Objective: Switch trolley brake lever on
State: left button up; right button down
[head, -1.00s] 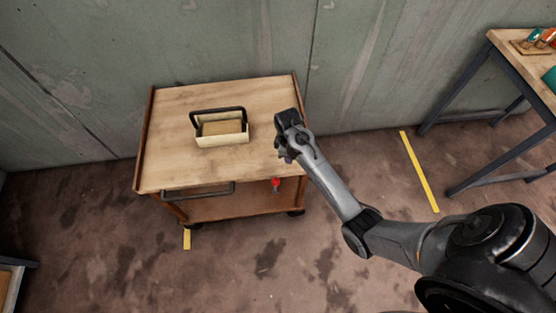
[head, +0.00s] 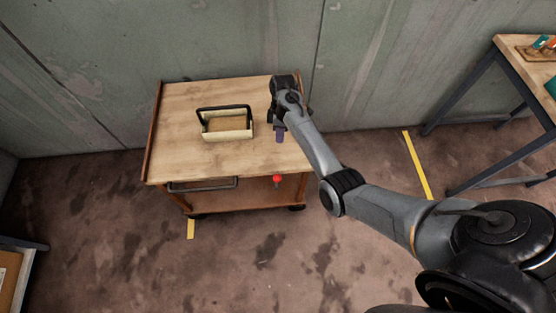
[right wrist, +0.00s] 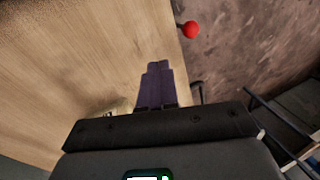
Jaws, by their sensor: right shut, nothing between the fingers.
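The trolley (head: 180,100) has a wooden top and stands against the wall. Its brake lever has a red knob (head: 277,179) below the front edge of the top, toward the right. The red knob (right wrist: 188,29) also shows at the top of the right wrist view, just beyond the trolley top's edge (right wrist: 100,60). My right gripper (head: 279,137) is over the right part of the trolley top, behind the knob in the head view. Its purple fingers (right wrist: 158,85) are shut together and empty, apart from the knob. My left gripper is not in view.
A cream box with a black handle (head: 228,134) stands on the trolley top, left of my right gripper. A dark push handle (head: 203,186) runs along the trolley's front left. A workbench (head: 515,65) stands at the right. The floor in front is clear.

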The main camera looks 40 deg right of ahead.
jog(key=b, duration=0.3)
send_near(278, 169)
jog(key=f, duration=0.5)
jog(key=shift+w+d+f, duration=0.2)
jog(key=shift+w+d, duration=0.15)
jog(key=shift+w, duration=0.05)
jog(key=shift+s+a+f+p, duration=0.15)
jog(key=shift+s+a+p, duration=0.05)
jog(key=shift+s+a, duration=0.3)
jog(key=shift+s+a+f+p, duration=0.2)
jog(key=shift+s+a, duration=0.25)
jog(key=shift+a, duration=0.1)
jog(key=shift+s+a, duration=0.4)
jog(key=shift+a, duration=0.05)
